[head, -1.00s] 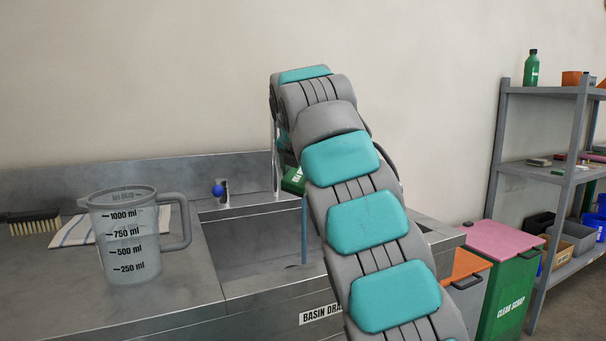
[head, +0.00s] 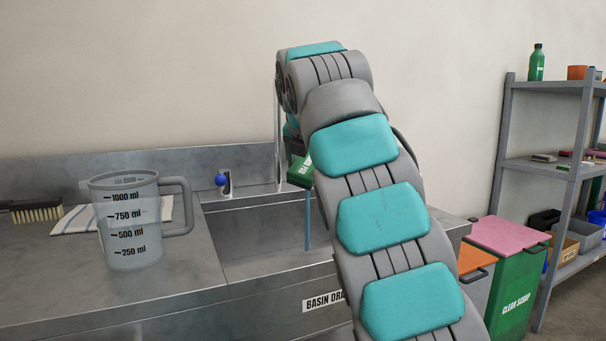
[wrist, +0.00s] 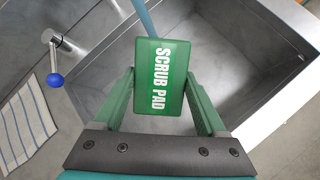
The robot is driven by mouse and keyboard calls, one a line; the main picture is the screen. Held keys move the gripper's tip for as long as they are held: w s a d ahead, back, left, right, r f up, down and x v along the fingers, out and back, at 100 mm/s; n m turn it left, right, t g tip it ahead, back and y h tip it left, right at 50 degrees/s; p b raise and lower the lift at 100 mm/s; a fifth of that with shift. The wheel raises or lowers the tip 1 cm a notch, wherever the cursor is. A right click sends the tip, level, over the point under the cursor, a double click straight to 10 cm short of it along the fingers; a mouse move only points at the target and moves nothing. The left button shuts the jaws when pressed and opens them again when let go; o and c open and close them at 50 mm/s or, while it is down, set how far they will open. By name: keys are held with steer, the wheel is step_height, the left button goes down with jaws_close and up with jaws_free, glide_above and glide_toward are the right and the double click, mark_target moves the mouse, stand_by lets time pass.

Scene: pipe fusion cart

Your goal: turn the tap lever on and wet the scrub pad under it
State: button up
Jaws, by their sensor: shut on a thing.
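My gripper (wrist: 162,102) is shut on the green scrub pad (wrist: 162,76), with one finger at each side. The pad is held over the basin (head: 262,236), and part of it shows beside my arm in the head view (head: 300,171). A thin blue stream (head: 307,222) hangs straight below the pad there; in the wrist view it meets the pad's top edge (wrist: 144,18). I cannot tell whether it strikes the pad or passes beside it. The tap lever (wrist: 55,60) has a blue knob (head: 221,180) and is left of the pad.
A clear measuring jug (head: 130,235) stands on the counter left of the basin, by a striped cloth (head: 80,219) and a brush (head: 37,212). Bins (head: 512,265) and a shelf (head: 545,165) stand at right.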

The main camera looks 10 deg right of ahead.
steer(key=shift+s+d+f+b, duration=0.1)
steer(key=shift+s+b, duration=1.25)
steer(key=shift+s, duration=0.8)
glide_toward(310, 175)
steer(key=d+f, duration=0.1)
steer(key=f, duration=0.1)
steer(key=shift+r+p, duration=0.2)
steer(key=shift+p, duration=0.2)
